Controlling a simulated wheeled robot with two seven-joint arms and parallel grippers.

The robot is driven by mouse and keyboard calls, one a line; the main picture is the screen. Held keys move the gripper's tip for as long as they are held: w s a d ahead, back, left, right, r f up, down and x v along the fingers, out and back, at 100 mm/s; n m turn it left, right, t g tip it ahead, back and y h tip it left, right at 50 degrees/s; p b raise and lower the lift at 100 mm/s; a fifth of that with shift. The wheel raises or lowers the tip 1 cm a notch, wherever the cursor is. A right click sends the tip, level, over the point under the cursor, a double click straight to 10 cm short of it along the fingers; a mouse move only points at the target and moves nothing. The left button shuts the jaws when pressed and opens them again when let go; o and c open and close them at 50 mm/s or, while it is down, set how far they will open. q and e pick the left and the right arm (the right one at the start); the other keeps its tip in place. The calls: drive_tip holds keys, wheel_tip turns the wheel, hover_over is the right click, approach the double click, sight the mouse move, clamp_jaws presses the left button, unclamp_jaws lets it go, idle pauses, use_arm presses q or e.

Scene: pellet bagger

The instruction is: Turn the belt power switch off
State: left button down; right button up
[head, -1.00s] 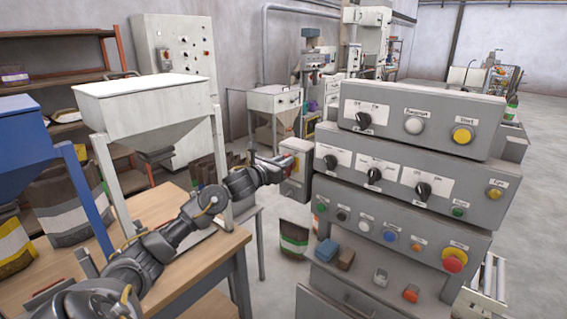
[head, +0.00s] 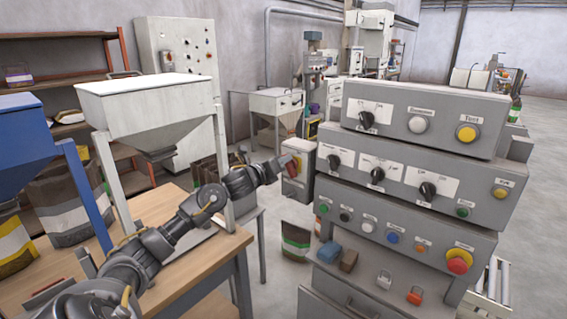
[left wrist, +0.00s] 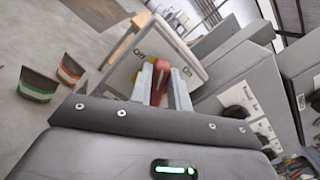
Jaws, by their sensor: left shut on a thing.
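The belt power switch appears as a small grey box (head: 302,185) on the left side of the control console. The fingers hide part of the handle. My right gripper is not in view.
The grey console (head: 400,195) stands right of the switch, with knobs and buttons. Blue (head: 328,251) and brown (head: 348,260) blocks lie on its lower shelf. A white hopper (head: 150,105) and a wooden table (head: 200,262) stand at left. A bag (head: 296,240) stands on the floor below.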

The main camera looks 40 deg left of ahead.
use_arm(q)
drive_tip(key=f+n, duration=0.1)
drive_tip(key=n, duration=0.2)
drive_tip(key=f+n+p, duration=0.1)
drive_tip(key=n, duration=0.3)
drive_tip(key=f+n+p, duration=0.1)
drive_tip(key=n, duration=0.3)
drive_tip(key=shift+a, duration=0.2)
drive_tip(key=shift+n, duration=0.3)
drive_tip(key=c, duration=1.4)
unclamp_jaws()
drive_tip(key=shift+r, duration=0.15)
drive_tip(key=shift+c, duration=0.2)
drive_tip(key=shift+o, duration=0.6)
drive_tip(key=shift+r, duration=0.2)
drive_tip(key=shift+w+a, duration=0.1)
